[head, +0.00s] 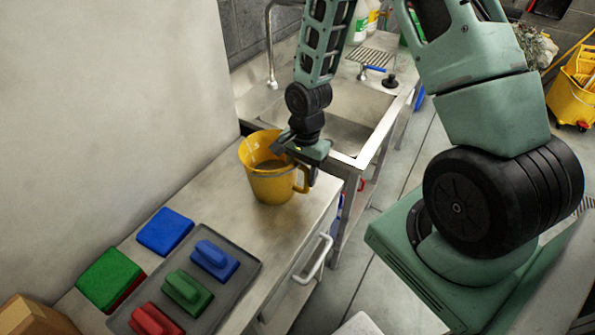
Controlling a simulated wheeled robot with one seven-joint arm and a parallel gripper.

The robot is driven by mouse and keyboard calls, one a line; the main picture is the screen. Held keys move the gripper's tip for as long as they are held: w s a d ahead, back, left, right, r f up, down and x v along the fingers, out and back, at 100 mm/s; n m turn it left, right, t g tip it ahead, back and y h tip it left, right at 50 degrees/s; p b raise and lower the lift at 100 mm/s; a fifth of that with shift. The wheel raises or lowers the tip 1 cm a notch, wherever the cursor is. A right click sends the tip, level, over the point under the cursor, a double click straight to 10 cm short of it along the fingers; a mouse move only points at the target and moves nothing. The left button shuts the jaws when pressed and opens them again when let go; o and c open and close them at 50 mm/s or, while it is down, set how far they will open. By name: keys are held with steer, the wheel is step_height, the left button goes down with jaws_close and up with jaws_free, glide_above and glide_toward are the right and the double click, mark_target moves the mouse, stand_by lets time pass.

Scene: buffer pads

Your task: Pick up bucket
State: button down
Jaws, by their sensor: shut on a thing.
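The yellow bucket (270,187) stands upright on the metal counter, or very close above it, beside the sink; I cannot tell if its base touches. It looks like a large jug with a handle on its right side. Its open top shows a brownish inside. My gripper (303,160) reaches down from above at the bucket's right rim and is shut on the bucket there. The fingertips are partly hidden by the gripper body.
A grey tray (237,276) with blue, green and red handled pads lies at the front of the counter. A blue pad (165,232) and a green-and-red pad (110,278) lie left of it. The sink (345,105) is behind. A wall borders the left.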

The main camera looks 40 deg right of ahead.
steer(key=shift+w+r+b, duration=0.1)
steer(key=shift+r+b, duration=0.7)
steer(key=shift+r, duration=4)
